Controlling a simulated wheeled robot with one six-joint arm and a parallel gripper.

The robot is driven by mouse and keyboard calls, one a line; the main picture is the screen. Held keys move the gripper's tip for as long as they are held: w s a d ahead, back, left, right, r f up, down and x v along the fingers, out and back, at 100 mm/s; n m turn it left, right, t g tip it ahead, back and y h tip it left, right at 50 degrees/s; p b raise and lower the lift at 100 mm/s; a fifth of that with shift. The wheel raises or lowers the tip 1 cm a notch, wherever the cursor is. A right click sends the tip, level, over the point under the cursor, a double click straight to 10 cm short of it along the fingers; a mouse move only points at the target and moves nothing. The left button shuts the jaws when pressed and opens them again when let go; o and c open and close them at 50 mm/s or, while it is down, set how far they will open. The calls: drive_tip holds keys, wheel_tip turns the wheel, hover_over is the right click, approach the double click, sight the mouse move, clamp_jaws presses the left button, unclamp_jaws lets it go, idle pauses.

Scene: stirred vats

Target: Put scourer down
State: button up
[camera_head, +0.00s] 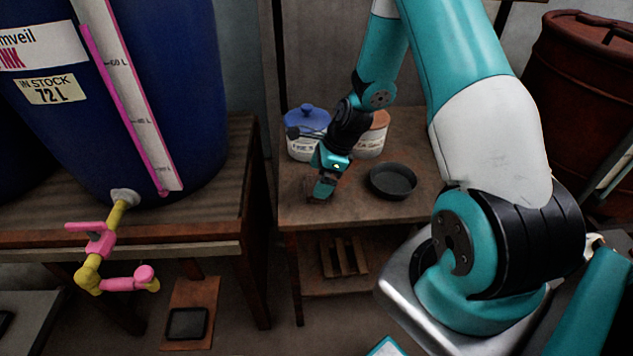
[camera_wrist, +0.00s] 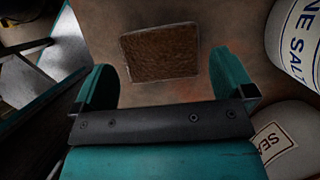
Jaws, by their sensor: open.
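The scourer (camera_wrist: 160,53) is a flat brown, roughly square pad with a pale edge. In the wrist view it lies on the brown tabletop, just past and between the fingertips. My gripper (camera_wrist: 162,72) is open, with one teal finger on each side and nothing held between them. In the head view my gripper (camera_head: 324,189) points down, low over the front left part of the small wooden table (camera_head: 310,212). The scourer cannot be made out there; the gripper hides that spot.
A blue-lidded white jar (camera_head: 305,146) and a brown-lidded jar (camera_head: 371,143) stand behind my gripper. A dark round dish (camera_head: 391,181) is to its right. A blue vat (camera_head: 170,90) with a pink and yellow tap (camera_head: 98,243) stands on the left bench.

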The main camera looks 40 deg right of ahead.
drive_tip(key=v, duration=0.8)
drive_tip(key=s+a+r+n, duration=0.1)
drive_tip(key=a+r+n, duration=0.8)
drive_tip(key=a, duration=0.1)
drive_tip(key=s+a+r+n+g, duration=0.1)
drive_tip(key=s+a+r+n, duration=0.4)
drive_tip(key=s+a+n, duration=0.3)
drive_tip(key=s+a+r+n+g, duration=0.1)
drive_tip(key=s+a+r+n, duration=0.5)
drive_tip(key=s+n, duration=0.4)
drive_tip(key=a+n, duration=0.1)
drive_tip(key=n, duration=0.4)
drive_tip(key=shift+s+a+g, duration=0.3)
drive_tip(key=shift+s+a, duration=0.1)
drive_tip(key=shift+r, duration=0.15)
wheel_tip(320, 180, up, 6)
drive_tip(key=p, duration=0.6)
